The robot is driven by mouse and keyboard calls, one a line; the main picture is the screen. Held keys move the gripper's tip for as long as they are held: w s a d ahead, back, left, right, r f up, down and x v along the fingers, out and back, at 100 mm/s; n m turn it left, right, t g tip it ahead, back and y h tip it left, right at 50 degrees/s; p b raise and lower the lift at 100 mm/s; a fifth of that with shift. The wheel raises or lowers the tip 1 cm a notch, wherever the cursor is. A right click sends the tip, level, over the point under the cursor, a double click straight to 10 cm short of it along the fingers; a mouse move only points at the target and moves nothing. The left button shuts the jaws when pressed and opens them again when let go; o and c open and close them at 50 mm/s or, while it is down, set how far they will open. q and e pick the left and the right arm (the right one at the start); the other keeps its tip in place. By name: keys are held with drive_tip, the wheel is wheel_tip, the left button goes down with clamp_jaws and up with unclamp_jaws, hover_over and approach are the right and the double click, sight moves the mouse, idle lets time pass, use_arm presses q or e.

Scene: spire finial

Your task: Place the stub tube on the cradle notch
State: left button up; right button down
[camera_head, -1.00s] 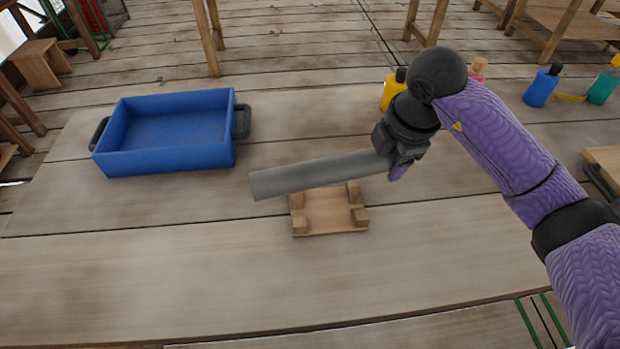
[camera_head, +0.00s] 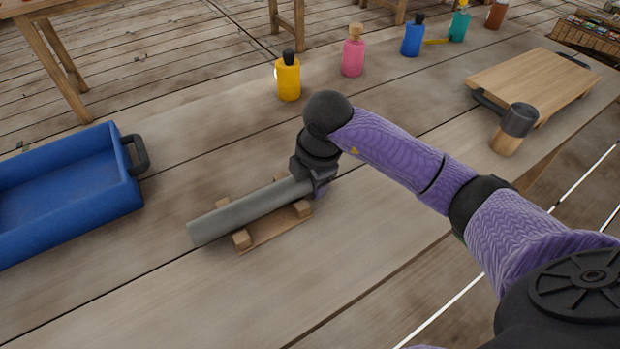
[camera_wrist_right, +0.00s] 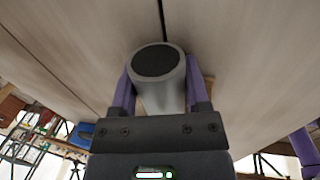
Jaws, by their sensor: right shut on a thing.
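The stub tube (camera_head: 245,208) is a grey cylinder. My right gripper (camera_head: 316,186) is shut on its right end; the wrist view shows the tube's round dark end (camera_wrist_right: 156,61) between the two purple fingers. The cradle (camera_head: 266,235) is a small wooden board with corner blocks on the table. The tube lies along and over the cradle, its left end reaching past the board. The tube hides the cradle's far side, so I cannot tell whether it touches the blocks. My left gripper is not in view.
A blue tray (camera_head: 135,195) with dark handles stands at the left. Yellow (camera_head: 288,78), pink (camera_head: 353,55), blue (camera_head: 412,38) and teal (camera_head: 459,24) bottles line the back. A mallet (camera_head: 513,130) and a wooden board (camera_head: 535,82) are at the right. The front table is clear.

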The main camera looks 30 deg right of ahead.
drive_tip(key=shift+c, duration=2.4)
unclamp_jaws()
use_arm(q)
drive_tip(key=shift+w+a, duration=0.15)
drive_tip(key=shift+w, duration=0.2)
use_arm(e)
drive_tip(key=shift+o, duration=0.7)
use_arm(q)
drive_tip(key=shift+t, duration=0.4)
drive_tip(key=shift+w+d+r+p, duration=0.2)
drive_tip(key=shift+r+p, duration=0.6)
drive_tip(key=shift+p, duration=0.05)
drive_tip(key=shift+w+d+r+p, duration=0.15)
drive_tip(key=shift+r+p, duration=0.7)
drive_tip(key=shift+p, duration=0.05)
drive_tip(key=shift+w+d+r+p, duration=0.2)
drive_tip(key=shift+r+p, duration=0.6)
drive_tip(key=shift+p, duration=0.05)
use_arm(e)
drive_tip(key=v, duration=1.2)
